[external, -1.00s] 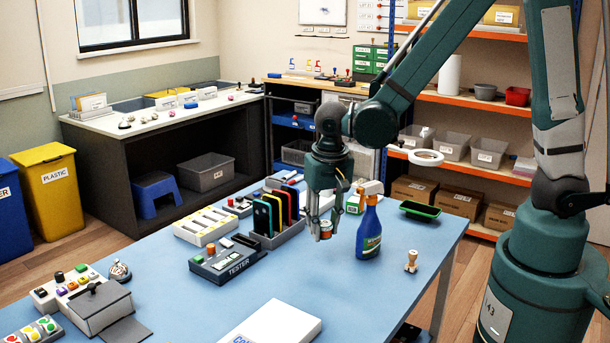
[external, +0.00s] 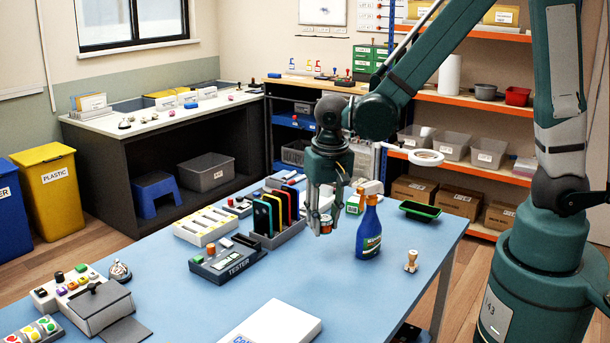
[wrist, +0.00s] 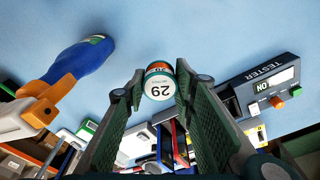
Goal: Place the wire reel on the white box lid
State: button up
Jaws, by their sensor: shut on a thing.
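The wire reel (external: 326,225), a small round spool with a white label and an orange-and-green side, is between the fingertips of my gripper (external: 320,226). A flat white box (external: 272,324) lies at the table's front edge, to the left and nearer the camera, partly cut off by the picture's bottom. Its top is bare apart from blue lettering at the front.
A blue spray bottle (external: 369,228) stands just right of my gripper. A phone rack (external: 285,235) and a tester (external: 228,262) lie to the left. A wooden stamp (external: 411,261) stands at the right. The table between gripper and white box is clear.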

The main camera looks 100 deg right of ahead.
jog(key=w+a+n, duration=0.1)
jog(key=w+a, duration=0.2)
jog(key=a, duration=0.1)
jog(key=w+a+r+p, duration=0.1)
jog(key=w+a, duration=0.3)
jog(key=w+a+r+n+p, duration=0.1)
jog(key=w+a, duration=0.2)
jog(key=shift+w+a+n, duration=0.2)
jog(key=shift+a+n, duration=0.1)
jog(key=shift+a, duration=0.1)
jog(key=w+a+n, duration=0.1)
jog(key=w+a, duration=0.1)
jog(key=a, duration=0.4)
jog(key=w+a+r+n+p, duration=0.1)
jog(key=w+a, duration=0.2)
jog(key=a, duration=0.3)
jog(key=w+a+p, duration=0.1)
jog(key=w+a, duration=0.2)
jog(key=a, duration=0.3)
jog(key=shift+r+n+t, duration=0.3)
jog(key=shift+n+t, duration=0.1)
send_over(265, 334)
jog(key=shift+s+a+f, duration=0.1)
jog(key=shift+f, duration=1.5)
jog(key=shift+s+a+f, duration=0.1)
jog(key=shift+f, duration=1.45)
jog(key=shift+f+b, duration=0.3)
jog(key=shift+f, duration=1.55)
